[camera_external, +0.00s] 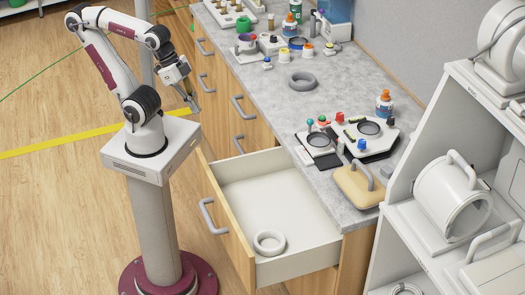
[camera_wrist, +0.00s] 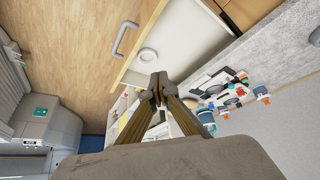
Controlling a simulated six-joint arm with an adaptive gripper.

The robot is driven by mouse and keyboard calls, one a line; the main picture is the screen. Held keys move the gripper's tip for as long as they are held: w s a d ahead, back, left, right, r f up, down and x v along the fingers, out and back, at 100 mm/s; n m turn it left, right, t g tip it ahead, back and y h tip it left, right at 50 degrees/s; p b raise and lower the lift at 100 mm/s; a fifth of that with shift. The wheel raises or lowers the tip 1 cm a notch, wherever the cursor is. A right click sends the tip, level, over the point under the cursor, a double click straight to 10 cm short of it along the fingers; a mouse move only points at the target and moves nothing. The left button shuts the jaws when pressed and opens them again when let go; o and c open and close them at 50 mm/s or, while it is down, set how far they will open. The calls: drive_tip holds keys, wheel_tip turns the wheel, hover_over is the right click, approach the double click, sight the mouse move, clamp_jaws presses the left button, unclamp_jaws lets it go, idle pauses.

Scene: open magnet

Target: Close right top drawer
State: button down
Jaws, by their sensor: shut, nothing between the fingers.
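The right top drawer (camera_external: 232,184) is pulled out from the wooden cabinet under the counter in the external view. It has a wooden front with a grey bar handle (camera_external: 211,216) and a white inside. A white ring (camera_external: 269,242) lies in it near the front. The open drawer (camera_wrist: 185,32) also shows in the wrist view, with its handle (camera_wrist: 125,38) and the ring (camera_wrist: 148,55). My gripper (camera_external: 194,108) is shut and empty. It hangs in the air beyond the drawer, near the row of closed fronts, and touches nothing that I can see. Its fingertips (camera_wrist: 159,82) are together in the wrist view.
The grey counter (camera_external: 335,85) holds bottles, trays and a grey ring (camera_external: 302,81). Closed drawers with handles (camera_external: 243,107) lie along the cabinet. A white shelf unit (camera_external: 400,225) stands at the right. The floor left of the drawer is open apart from my pedestal.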

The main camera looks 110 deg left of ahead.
drive_tip(key=w+d+f+m+g+y, duration=0.1)
drive_tip(key=w+d+f+m, duration=0.55)
drive_tip(key=d+f, duration=0.35)
drive_tip(key=w+d+f+m+g+y, duration=0.1)
drive_tip(key=w+d+f+m+g, duration=0.1)
drive_tip(key=w+d+f+m, duration=0.7)
drive_tip(key=w+d+f+m+g+y, duration=0.1)
drive_tip(key=w+d+f+m, duration=0.35)
drive_tip(key=d, duration=0.85)
drive_tip(key=w+d+m, duration=0.1)
drive_tip(key=m, duration=0.1)
drive_tip(key=w+d+f+m+t, duration=0.1)
drive_tip(key=m, duration=0.1)
drive_tip(key=w+d+f+m, duration=0.1)
drive_tip(key=d+m, duration=0.1)
drive_tip(key=shift+w+m+t, duration=0.3)
drive_tip(key=shift+w+m, duration=0.1)
drive_tip(key=shift+f, duration=0.1)
